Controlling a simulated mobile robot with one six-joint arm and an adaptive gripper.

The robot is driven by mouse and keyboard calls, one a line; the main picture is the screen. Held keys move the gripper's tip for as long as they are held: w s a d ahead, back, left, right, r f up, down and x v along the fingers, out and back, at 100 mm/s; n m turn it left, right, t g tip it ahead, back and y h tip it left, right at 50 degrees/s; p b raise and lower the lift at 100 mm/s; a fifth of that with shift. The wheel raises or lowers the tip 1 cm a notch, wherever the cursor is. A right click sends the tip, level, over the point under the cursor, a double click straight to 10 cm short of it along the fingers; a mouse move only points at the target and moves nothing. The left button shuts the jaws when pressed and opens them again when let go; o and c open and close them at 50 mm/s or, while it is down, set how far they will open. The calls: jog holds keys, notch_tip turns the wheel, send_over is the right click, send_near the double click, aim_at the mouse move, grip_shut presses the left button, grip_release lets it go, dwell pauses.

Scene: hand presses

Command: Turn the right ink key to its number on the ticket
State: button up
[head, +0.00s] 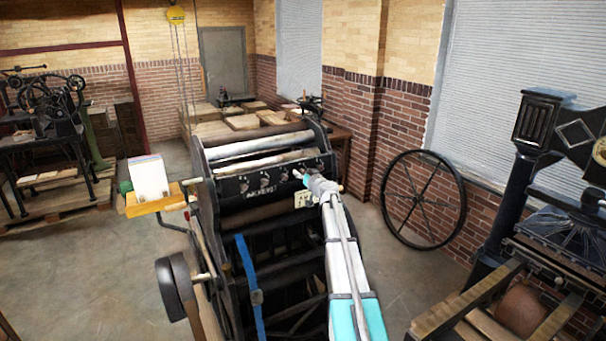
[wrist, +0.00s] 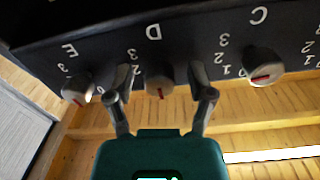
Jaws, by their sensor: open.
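A black key panel runs across the press (head: 262,186) in the head view. The wrist view shows it upside down, with grey ink keys E (wrist: 76,90), D (wrist: 159,84) and C (wrist: 263,68), each with a red mark. D's mark points down in the picture, C's toward lower left. My gripper (wrist: 161,80) is open, one finger on each side of key D; I cannot tell whether either touches it. In the head view my gripper (head: 306,178) is at the panel's right part. A small pale card (head: 302,200), perhaps the ticket, is partly behind my arm, its writing unreadable.
A large spoked wheel (head: 423,199) leans at the right wall. Another press (head: 540,240) stands at right. Open floor (head: 110,270) lies at left.

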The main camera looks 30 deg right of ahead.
grip_shut()
